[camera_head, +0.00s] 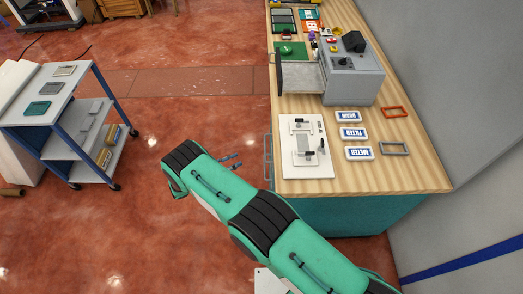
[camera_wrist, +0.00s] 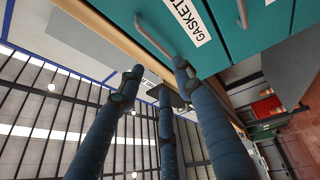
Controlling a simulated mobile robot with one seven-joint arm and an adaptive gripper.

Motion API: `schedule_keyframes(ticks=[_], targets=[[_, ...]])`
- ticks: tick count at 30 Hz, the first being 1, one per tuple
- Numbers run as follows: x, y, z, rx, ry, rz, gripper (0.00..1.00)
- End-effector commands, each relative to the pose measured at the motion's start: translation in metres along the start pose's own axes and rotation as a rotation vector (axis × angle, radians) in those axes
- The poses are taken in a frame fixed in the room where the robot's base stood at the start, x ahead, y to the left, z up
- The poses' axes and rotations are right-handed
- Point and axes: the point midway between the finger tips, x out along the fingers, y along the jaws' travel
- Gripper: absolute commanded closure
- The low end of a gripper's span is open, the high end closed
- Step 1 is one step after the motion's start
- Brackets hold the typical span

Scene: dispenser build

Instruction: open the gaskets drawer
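The gaskets drawer (camera_wrist: 207,52) has a teal front with a white label reading GASKET, its end cut off by the picture edge. It looks shut. Its curved grey handle (camera_wrist: 160,41) shows at the top of the wrist view. My gripper (camera_wrist: 152,80) has its blue-black fingers spread apart with nothing between them. The tip of one finger is close to the handle's lower end; I cannot tell whether they touch. In the head view the fingertips (camera_head: 238,160) show beyond my teal arm, left of the workbench. A grey handle (camera_head: 267,157) shows on the bench's left side there.
The wooden workbench top (camera_head: 300,213) carries a white fixture plate (camera_head: 306,172), labelled white trays (camera_head: 353,133) and a grey machine (camera_head: 352,78). A shelf cart (camera_head: 60,123) stands at the left. The red floor (camera_head: 185,115) between them is clear.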

Motion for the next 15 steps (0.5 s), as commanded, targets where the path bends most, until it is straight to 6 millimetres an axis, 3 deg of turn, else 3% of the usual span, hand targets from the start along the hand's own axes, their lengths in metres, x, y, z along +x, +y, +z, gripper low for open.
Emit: schedule_keyframes(ticks=[8,15], targets=[[0.004,0.0,0.0,-0.001,-0.001,0.0,0.65],[0.022,0.0,0.0,-0.001,-0.002,0.0,0.65]])
